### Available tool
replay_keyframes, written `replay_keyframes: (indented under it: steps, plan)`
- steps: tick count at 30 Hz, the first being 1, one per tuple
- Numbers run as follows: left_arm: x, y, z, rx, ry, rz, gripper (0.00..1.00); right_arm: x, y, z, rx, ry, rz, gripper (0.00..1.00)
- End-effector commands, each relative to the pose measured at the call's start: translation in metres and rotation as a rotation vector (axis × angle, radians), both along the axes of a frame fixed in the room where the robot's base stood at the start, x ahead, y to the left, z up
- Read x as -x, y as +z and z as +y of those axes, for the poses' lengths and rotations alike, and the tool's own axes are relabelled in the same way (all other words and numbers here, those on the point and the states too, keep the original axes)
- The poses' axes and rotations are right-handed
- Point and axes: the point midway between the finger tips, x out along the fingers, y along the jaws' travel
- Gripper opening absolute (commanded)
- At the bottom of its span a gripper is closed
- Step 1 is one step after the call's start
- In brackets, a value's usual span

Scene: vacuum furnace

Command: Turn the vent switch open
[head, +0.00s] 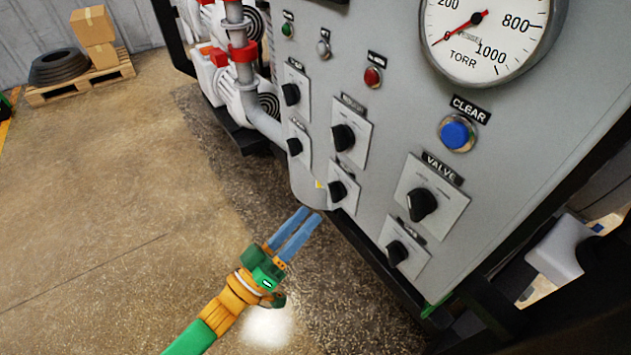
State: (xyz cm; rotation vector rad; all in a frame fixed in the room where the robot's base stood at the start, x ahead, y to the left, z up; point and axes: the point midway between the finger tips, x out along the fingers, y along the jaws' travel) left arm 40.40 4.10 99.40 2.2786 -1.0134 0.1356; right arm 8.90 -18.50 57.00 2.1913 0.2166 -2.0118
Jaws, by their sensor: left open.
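The grey furnace panel (385,105) carries several black rotary switches on pale plates. One plate reads VALVE, with its black knob (422,204). Below it is another black knob (397,253) whose small label I cannot read. To the left are more knobs, including a lower middle knob (338,191) and an upper middle knob (343,137). I cannot tell which is the vent switch. My left gripper (311,214), with blue fingers, is open and empty. In the picture its fingertips lie just below and left of the lower middle knob. My right gripper is not in view.
A round TORR gauge (490,35) and a blue CLEAR button (457,134) sit higher on the panel. A red light (373,77) is to their left. Pipes (242,62) stand left of the panel. A pallet (82,78) is far left.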

Motion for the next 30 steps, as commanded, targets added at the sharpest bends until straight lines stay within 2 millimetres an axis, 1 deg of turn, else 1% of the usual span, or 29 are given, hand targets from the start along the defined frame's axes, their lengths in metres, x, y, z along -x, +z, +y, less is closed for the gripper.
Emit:
replay_keyframes:
  steps: [1,3,7,11,17,18,20,21,22,30]
  plan:
    - [-0.007,0.008,-0.007,0.002,0.0,-0.003,0.44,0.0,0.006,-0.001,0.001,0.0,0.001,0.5]
    - [-0.018,0.013,-0.016,0.002,0.001,-0.002,0.44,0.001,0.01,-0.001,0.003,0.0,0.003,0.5]
    - [-0.033,0.018,-0.03,0.0,0.002,-0.001,0.44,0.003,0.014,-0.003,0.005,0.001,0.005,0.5]
    - [-0.04,0.019,-0.035,-0.002,0.001,0.001,0.44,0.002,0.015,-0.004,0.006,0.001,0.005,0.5]
    - [-0.04,0.018,-0.036,-0.003,0.002,0.002,0.44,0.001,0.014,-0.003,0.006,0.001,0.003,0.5]
    - [-0.04,0.018,-0.036,-0.003,0.002,0.002,0.33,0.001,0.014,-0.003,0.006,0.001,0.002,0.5]
    - [-0.04,0.018,-0.036,-0.003,0.002,0.002,0.17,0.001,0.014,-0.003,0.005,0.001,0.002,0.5]
    - [-0.04,0.018,-0.036,-0.003,0.002,0.002,0.06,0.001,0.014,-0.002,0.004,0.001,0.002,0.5]
    - [-0.04,0.018,-0.036,-0.003,0.002,0.002,0.0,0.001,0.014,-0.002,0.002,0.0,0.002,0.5]
    - [-0.04,0.018,-0.035,-0.005,0.001,-0.002,0.0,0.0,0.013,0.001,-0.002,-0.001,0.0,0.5]
